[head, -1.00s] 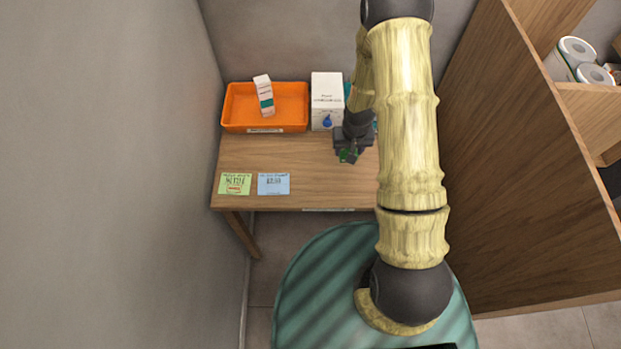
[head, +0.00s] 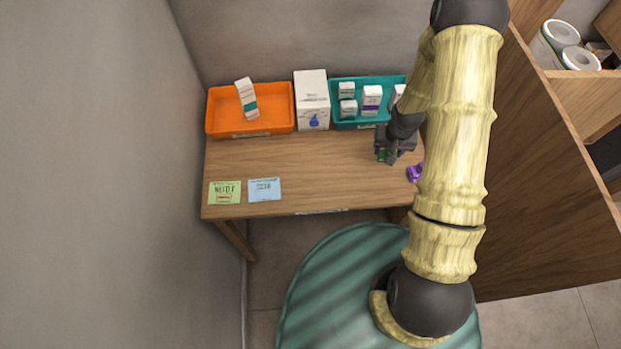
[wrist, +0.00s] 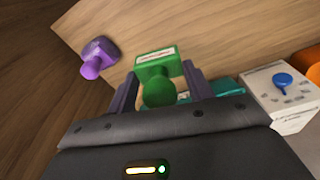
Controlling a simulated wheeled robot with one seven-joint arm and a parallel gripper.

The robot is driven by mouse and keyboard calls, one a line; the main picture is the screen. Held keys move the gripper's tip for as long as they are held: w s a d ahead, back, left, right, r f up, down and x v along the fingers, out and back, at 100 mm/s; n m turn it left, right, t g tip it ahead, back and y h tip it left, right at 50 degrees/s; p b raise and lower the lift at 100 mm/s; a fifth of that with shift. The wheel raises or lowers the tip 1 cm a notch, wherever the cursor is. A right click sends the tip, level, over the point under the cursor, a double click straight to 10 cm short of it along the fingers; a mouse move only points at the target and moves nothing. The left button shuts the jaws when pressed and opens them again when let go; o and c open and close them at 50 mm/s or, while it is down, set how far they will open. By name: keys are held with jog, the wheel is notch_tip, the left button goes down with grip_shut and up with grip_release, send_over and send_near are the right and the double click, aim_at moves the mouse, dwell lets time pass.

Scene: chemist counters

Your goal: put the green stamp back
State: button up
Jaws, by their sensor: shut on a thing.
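The green stamp (wrist: 158,66) is between the two fingers of my gripper (wrist: 160,90) in the wrist view, its round knob toward the camera and its labelled block beyond. My gripper is shut on it. In the head view my gripper (head: 390,156) is over the right part of the wooden counter (head: 300,165), and a little of the green stamp (head: 383,154) shows beneath it. I cannot tell whether the stamp touches the counter. A purple stamp (head: 414,173) stands on the counter just right of my gripper; it also shows in the wrist view (wrist: 97,58).
An orange tray (head: 222,131) holding a tilted box (head: 247,98), a white box (head: 312,100) and a teal tray (head: 342,126) with small boxes line the back. A green card (head: 225,192) and blue card (head: 264,189) lie front left. A wooden partition (head: 530,170) rises at right. The counter's middle is clear.

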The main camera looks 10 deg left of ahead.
jog(key=shift+d, duration=0.2)
jog(key=s+a+b, duration=0.3)
jog(key=a+b, duration=0.5)
jog(key=a, duration=0.5)
jog(key=s+a+n+b, duration=0.1)
jog(key=s+a+b, duration=0.3)
jog(key=a+b, duration=0.5)
jog(key=a, duration=0.3)
jog(key=shift+a+n, duration=0.3)
jog(key=shift+a, duration=0.1)
jog(key=shift+f+p, duration=0.3)
jog(key=shift+f, duration=2.6)
